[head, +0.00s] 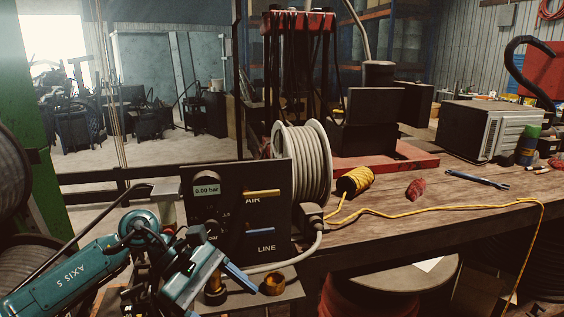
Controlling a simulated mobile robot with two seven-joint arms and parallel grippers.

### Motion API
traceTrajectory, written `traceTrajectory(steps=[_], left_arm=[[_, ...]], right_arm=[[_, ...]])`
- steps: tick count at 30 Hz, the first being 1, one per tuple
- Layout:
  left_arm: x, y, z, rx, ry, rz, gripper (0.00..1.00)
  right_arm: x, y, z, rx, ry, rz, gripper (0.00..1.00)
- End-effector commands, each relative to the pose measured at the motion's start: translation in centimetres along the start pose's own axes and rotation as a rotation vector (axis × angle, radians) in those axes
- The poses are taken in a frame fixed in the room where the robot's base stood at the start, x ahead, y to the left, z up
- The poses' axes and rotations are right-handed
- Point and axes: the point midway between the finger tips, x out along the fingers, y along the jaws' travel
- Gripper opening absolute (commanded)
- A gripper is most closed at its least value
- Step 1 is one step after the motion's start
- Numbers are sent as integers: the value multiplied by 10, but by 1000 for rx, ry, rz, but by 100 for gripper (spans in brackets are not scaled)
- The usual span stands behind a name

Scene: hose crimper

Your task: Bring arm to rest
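My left arm (70,276), teal and marked AXIS 5, comes in from the lower left. My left gripper (232,275) is low in front of the dark control panel (272,217). A blue-grey finger points down to the right, but the finger gap does not show clearly. I cannot tell whether it holds anything. The panel has a 0.00 bar display (206,190), a yellow AIR lever (262,193) and a blue LINE lever (260,230). A brass cup-like part (272,284) sits just right of the gripper. My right gripper is not in view.
A grey hose reel (302,163) stands behind the panel on the wooden bench (430,230). A yellow cord coil (355,181), red rag (415,188) and wrench (477,179) lie on it. A red press frame (297,22) stands behind. A drum (385,285) is below.

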Motion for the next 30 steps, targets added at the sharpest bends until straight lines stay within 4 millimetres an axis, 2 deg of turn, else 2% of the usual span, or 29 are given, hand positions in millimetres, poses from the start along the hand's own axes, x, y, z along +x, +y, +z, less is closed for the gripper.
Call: traceTrajectory(steps=[1,3,7,10,14,17,20,21,22,25,27,30], left_arm=[[25,-3,19,-105,-155,33,78],[44,-2,44,-276,-364,84,78],[57,6,75,-654,-748,153,78],[54,12,77,-986,-1036,182,78],[46,13,50,-1455,-1400,196,78],[46,0,9,-1834,-1673,191,78],[56,-30,-40,-2218,-1942,182,78],[63,-47,-60,-2369,-2052,176,78],[69,-61,-74,2280,1960,-160,78],[92,-112,-110,1990,1687,-117,78],[106,-145,-125,1830,1549,-101,78],[120,-180,-136,1669,1416,-89,78]], right_arm=[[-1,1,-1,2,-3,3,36],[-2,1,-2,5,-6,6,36],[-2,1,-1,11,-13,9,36],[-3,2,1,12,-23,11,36],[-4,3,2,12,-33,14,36],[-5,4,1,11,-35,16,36],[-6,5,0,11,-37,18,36],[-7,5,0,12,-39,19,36],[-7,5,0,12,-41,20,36],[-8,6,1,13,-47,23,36],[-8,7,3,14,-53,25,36],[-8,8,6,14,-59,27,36]])
